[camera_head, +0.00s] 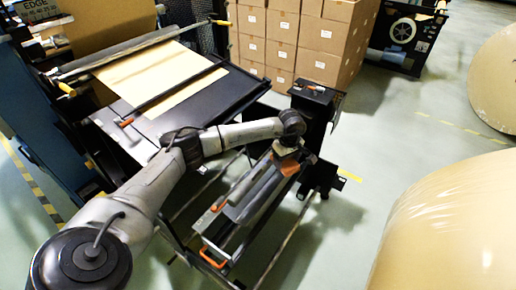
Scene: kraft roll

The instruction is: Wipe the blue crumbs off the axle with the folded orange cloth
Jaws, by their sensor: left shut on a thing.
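My left arm reaches in from the left, and its gripper (284,153) points down over the far end of the axle. It is shut on the orange cloth (289,167), which shows just below the fingers at the axle's far end. The cloth looks to be at or just above the axle; I cannot tell whether they touch. The axle (250,196) is a grey bar lying lengthwise on a dark stand. No blue crumbs can be made out at this size. My right gripper is not in view.
A black machine with a sheet of kraft paper (160,76) stands left of the stand. A dark post (314,112) rises just beyond the axle. Cardboard boxes (318,40) are stacked behind. Large kraft rolls (450,235) stand at the right, with clear floor between.

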